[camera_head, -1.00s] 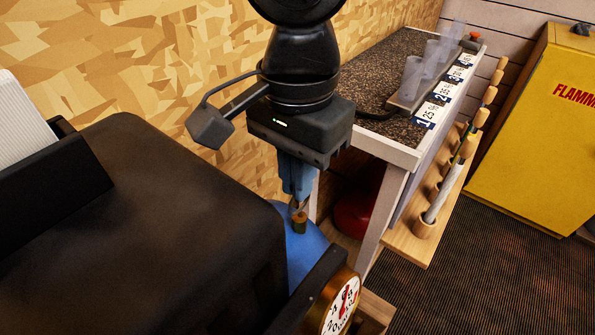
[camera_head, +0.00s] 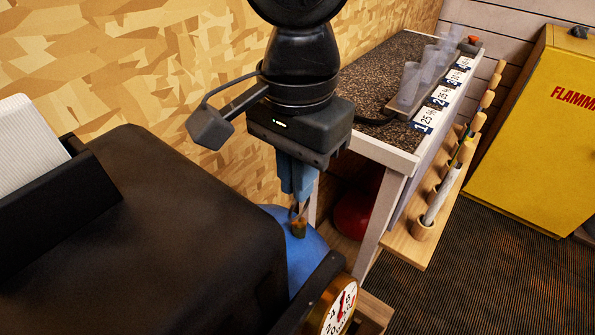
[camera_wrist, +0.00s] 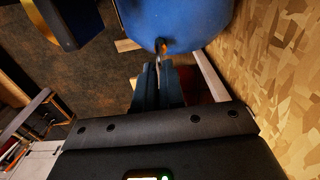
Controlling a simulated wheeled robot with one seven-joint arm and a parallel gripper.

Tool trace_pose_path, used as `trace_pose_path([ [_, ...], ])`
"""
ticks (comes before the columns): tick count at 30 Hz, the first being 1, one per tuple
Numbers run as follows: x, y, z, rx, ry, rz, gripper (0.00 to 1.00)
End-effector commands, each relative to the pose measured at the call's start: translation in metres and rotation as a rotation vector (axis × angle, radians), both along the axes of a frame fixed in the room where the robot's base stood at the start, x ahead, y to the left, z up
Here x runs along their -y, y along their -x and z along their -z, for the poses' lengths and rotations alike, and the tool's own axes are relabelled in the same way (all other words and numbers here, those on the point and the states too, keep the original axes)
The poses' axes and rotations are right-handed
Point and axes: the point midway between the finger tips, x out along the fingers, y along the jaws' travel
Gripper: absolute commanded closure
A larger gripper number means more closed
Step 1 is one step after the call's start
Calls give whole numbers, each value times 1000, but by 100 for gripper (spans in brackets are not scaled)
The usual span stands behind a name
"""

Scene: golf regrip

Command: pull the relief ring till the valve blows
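A small brass relief valve (camera_head: 299,229) stands on the blue tank (camera_head: 303,255) in the head view. In the wrist view the valve (camera_wrist: 162,45) sits at the lower edge of the tank (camera_wrist: 185,20). A thin relief ring (camera_wrist: 159,60) is at the valve, between my fingertips. My gripper (camera_head: 295,200), with blue fingers pointing down, is directly above the valve. In the wrist view my gripper (camera_wrist: 158,66) looks closed on the ring, with a narrow slit between the fingers. The white-faced gauge (camera_head: 341,306) is at the front, its needle pointing roughly upward.
A large dark housing (camera_head: 170,230) fills the left. A speckled-top workbench (camera_head: 395,85) with clear tubes and a rack of grips (camera_head: 440,200) stands to the right. A red round object (camera_head: 352,215) is under it. A yellow cabinet (camera_head: 530,150) is at far right; dark floor lies before it.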

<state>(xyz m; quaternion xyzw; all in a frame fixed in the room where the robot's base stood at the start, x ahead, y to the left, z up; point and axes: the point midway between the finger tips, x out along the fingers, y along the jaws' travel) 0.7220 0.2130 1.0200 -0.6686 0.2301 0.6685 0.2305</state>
Motion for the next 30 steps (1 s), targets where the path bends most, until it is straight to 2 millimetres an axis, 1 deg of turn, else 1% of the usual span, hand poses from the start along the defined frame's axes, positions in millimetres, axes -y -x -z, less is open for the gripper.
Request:
trace_pose_path([
  [1, 0, 0, 0, 1, -1, 0, 87],
  [7, 0, 0, 0, 0, 0, 0, 68],
  [13, 0, 0, 0, 0, 0, 0, 68],
  [16, 0, 0, -4, 1, -1, 1, 68],
  [20, 0, 0, -19, 1, -2, 1, 68],
  [27, 0, 0, -58, 1, -2, 1, 68],
  [30, 0, -1, -69, 1, -1, 1, 68],
])
